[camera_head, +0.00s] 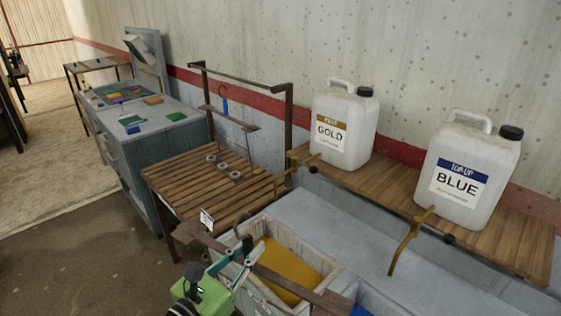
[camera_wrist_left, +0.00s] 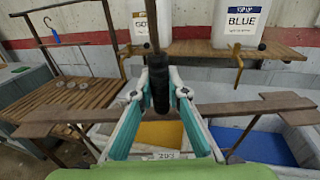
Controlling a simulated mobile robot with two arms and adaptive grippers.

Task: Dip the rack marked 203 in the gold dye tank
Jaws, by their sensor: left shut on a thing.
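My left gripper (camera_head: 243,250) is shut on the black grip of an upright handle, which also shows between the jaws in the left wrist view (camera_wrist_left: 160,88). A long brown bar of the rack (camera_head: 300,286) runs below the gripper, across the gold dye tank (camera_head: 294,241); it spans the wrist view too (camera_wrist_left: 75,116). A label reading 203 (camera_wrist_left: 166,156) shows low between the fingers. The tank holds yellow-gold dye (camera_head: 288,272). Whether anything under the bar touches the dye is hidden. My right gripper is out of view.
A blue dye tank (camera_wrist_left: 255,145) stands right of the gold one. A slatted table (camera_head: 190,190) at left carries several rings and a frame with a blue hook (camera_head: 224,103).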

